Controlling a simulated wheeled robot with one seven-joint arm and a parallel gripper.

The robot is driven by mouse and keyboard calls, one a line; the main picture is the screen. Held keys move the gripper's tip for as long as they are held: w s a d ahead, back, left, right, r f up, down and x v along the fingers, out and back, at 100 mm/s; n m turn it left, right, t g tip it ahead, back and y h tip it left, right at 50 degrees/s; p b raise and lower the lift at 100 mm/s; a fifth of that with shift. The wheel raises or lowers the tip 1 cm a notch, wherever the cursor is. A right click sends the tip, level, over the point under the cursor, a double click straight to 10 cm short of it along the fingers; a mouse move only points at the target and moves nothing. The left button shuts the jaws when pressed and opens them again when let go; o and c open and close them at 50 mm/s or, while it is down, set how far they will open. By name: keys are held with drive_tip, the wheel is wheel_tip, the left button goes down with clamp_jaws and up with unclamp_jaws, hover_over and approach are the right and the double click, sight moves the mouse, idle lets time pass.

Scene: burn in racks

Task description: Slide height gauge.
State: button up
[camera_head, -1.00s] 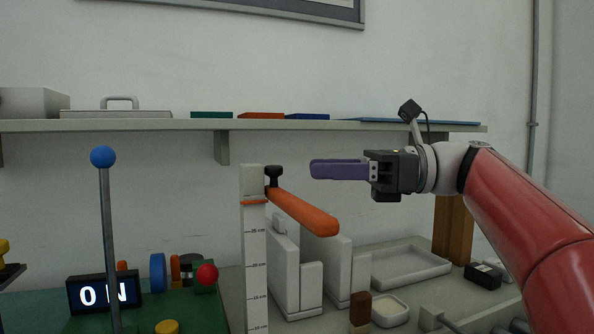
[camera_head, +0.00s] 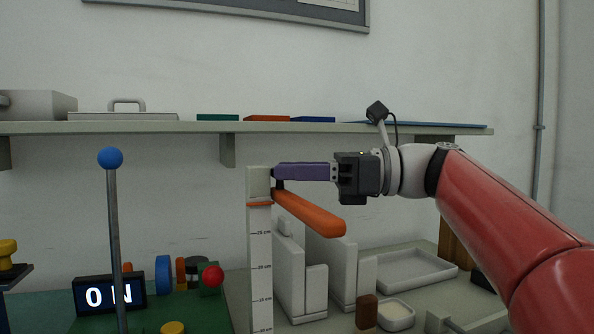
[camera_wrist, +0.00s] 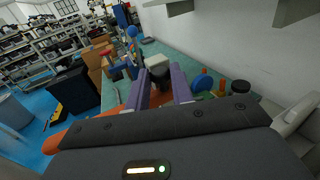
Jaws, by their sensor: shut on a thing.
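The height gauge (camera_head: 259,240) is a pale upright post with a printed cm scale. Its orange slider arm (camera_head: 308,212) sits near the top and sticks out to the right, level with an orange line above the 25 cm mark. My gripper (camera_head: 277,172) has purple fingers and reaches in from the right beside the post's top. It is shut on the slider's black knob (camera_head: 279,185), mostly hidden behind the fingers. In the wrist view, the fingers (camera_wrist: 161,82) stand on either side of the dark knob, with the pale post top (camera_wrist: 156,61) just beyond.
A shelf (camera_head: 350,127) with boxes and flat coloured pieces runs along the wall behind. White upright blocks (camera_head: 290,280) stand right of the gauge, below the orange arm.

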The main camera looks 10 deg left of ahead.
drive_tip(key=shift+f, duration=0.1)
clamp_jaws()
wheel_tip(320, 180, down, 14)
drive_tip(key=b, duration=0.5)
drive_tip(key=shift+b, duration=0.35)
drive_tip(key=o, duration=0.9)
unclamp_jaws()
drive_tip(key=d, duration=0.5)
drive_tip(key=w+d, duration=0.1)
drive_tip(key=d, duration=0.1)
drive_tip(key=shift+w+d+p, duration=0.1)
drive_tip(key=shift+d+p, duration=0.25)
drive_tip(key=shift+d, duration=0.05)
